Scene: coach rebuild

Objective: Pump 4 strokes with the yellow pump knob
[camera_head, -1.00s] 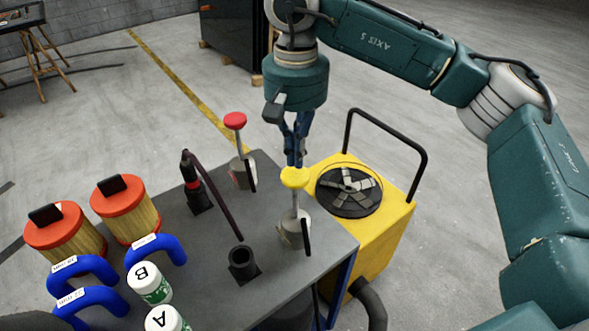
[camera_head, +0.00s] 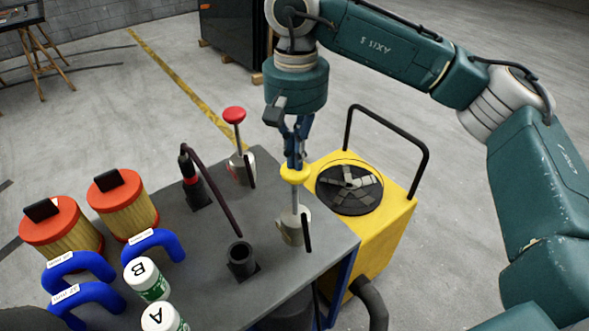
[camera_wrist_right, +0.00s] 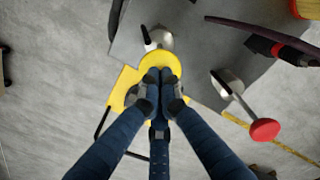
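The yellow pump knob (camera_head: 295,176) is a round cap on an upright metal rod above a grey pump body (camera_head: 291,230), near the right edge of the grey table. My right gripper (camera_head: 294,165) points down directly over the knob. In the right wrist view, the blue fingers (camera_wrist_right: 161,76) are together over the yellow knob (camera_wrist_right: 160,63), whose rim shows beyond the tips. The fingertips are at the top of the knob and appear to touch it; the exact contact is hidden. My left gripper is out of view.
A red-knobbed pump (camera_head: 234,115) stands behind on the table (camera_head: 205,240). A black-and-red tool (camera_head: 193,180) and black socket (camera_head: 242,261) are nearby. Orange-topped filters (camera_head: 122,205), blue handles (camera_head: 155,240) and white bottles (camera_head: 147,278) stand left. A yellow machine (camera_head: 390,225) with a black handle is right.

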